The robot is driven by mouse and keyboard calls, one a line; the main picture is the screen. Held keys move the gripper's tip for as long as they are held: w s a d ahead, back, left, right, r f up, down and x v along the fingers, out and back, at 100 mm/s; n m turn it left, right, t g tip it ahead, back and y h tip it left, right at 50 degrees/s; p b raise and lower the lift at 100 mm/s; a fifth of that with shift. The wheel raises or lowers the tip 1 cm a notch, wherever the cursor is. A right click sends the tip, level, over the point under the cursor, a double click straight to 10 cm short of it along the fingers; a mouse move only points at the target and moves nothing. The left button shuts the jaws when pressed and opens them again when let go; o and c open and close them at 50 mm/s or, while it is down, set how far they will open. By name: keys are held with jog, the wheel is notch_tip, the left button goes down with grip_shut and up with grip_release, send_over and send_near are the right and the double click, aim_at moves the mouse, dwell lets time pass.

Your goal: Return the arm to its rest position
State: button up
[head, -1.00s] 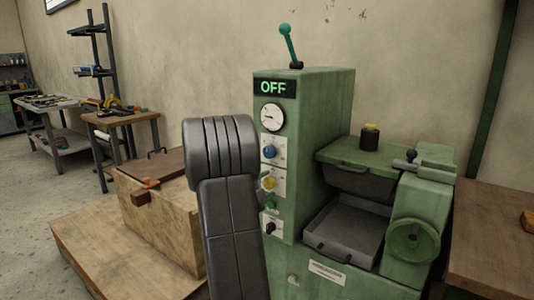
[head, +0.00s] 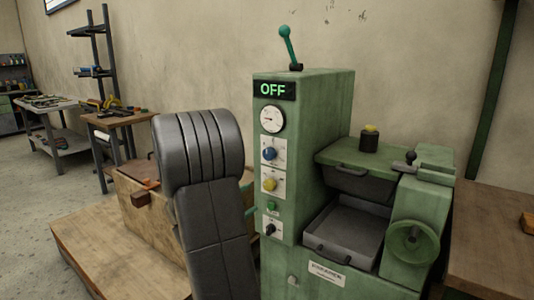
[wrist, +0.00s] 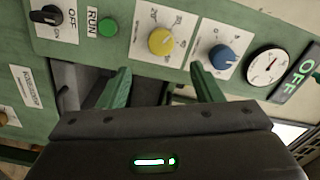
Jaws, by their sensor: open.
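My gripper (wrist: 163,88) shows in the wrist view with its two green fingers apart and nothing between them. It faces the control panel of a green machine (head: 325,110), with the yellow knob (wrist: 162,41) and blue knob (wrist: 222,57) just beyond the fingers. In the head view my dark arm stands in front of the machine's left side; the gripper is mostly hidden behind it, with green bits showing at the arm's right edge. The machine's display (head: 273,89) reads OFF.
A wooden crate (head: 150,220) with a brown lid stands left of my arm on a wooden platform (head: 95,245). A wooden table (head: 490,235) is at the right. The machine's lever (head: 287,45) stands up on top. Open floor lies at the far left.

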jog(key=x, duration=1)
jog(key=shift+w+d+b, duration=0.15)
jog(key=shift+b, duration=0.2)
jog(key=shift+r+n+p, duration=0.35)
jog(key=shift+n+p, duration=0.35)
jog(key=shift+p, duration=0.55)
jog(key=n+p, duration=0.2)
jog(key=p, duration=0.1)
jog(key=n+p, duration=0.3)
jog(key=p, duration=0.1)
jog(key=shift+a+p, duration=0.25)
jog(key=shift+p, duration=0.05)
jog(key=n+p, duration=0.5)
jog(key=p, duration=0.3)
jog(key=b, duration=0.1)
send_near(267, 185)
jog(key=shift+w+d+f+n, duration=0.2)
jog(key=shift+w+d+n, duration=0.1)
jog(key=shift+w, duration=0.05)
jog(key=shift+d, duration=0.1)
